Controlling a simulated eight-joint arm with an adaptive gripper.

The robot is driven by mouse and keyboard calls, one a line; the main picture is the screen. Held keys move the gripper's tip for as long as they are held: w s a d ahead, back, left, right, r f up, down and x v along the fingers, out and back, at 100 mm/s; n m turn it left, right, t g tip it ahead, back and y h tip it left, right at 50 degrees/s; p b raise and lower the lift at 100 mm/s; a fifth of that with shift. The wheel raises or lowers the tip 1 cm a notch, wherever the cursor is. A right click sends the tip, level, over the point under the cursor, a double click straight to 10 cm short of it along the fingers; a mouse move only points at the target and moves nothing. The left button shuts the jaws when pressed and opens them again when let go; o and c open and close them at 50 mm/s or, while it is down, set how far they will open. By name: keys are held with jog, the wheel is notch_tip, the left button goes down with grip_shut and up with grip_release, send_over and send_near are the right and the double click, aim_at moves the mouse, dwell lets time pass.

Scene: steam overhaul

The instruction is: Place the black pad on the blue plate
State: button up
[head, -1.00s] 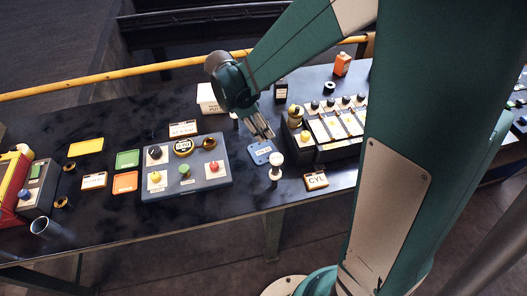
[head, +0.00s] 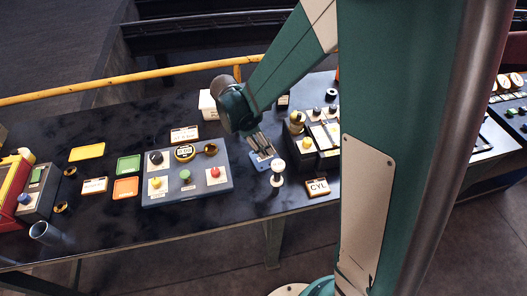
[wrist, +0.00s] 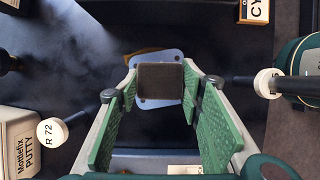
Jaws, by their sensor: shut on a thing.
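The black pad (wrist: 160,82) is a dark square held between the fingertips of my gripper (wrist: 160,88) in the wrist view. The blue plate (wrist: 172,56) shows behind and around the pad, with its rim visible at the far side and edges. In the head view my gripper (head: 266,150) points down over the blue plate (head: 270,164) and covers part of it. The pad cannot be made out there. I cannot tell whether the pad touches the plate or is just above it.
A white-topped post (head: 278,167) stands close to the plate's near side. A control panel (head: 215,183) with knobs lies to the left, and a switch box (head: 306,152) to the right. A CYL sign (head: 318,187) and a putty box (wrist: 16,140) are nearby.

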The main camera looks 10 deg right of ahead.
jog(key=shift+f, duration=0.1)
jog(key=shift+f+b, duration=0.3)
jog(key=shift+f, duration=1.65)
jog(key=shift+f, duration=0.15)
jog(key=o, duration=0.9)
jog(key=shift+p+v, duration=0.65)
jog(key=shift+v, duration=5.5)
